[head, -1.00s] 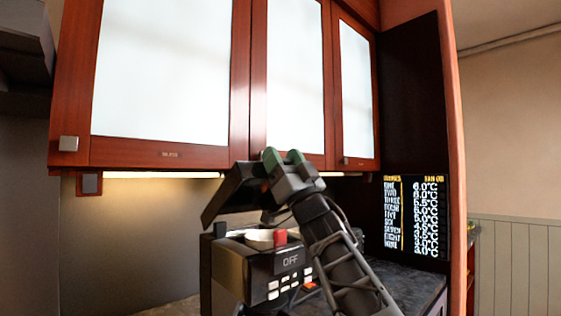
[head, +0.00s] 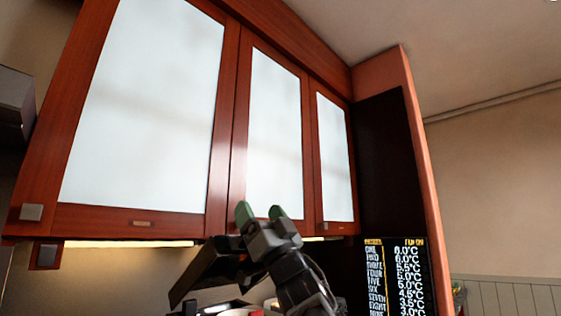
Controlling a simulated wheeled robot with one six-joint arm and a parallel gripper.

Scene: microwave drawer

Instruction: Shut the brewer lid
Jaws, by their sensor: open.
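The brewer lid (head: 203,268) is a dark flat panel, raised and tilted above the brewer (head: 222,308). Only the top of the brewer shows at the bottom edge, with a pale round part and a red piece; its front is cut off. My gripper (head: 260,213) is at the right of the lid, with its green-tipped fingers pointing up and spread apart, empty. It overlaps the lid's right end in the picture; I cannot tell whether they touch.
Red wooden cabinets (head: 225,130) with frosted panes hang above and behind my gripper, close to its fingertips in the picture. A dark screen (head: 396,275) with temperature readings stands at the right. A beige wall (head: 495,190) lies further right.

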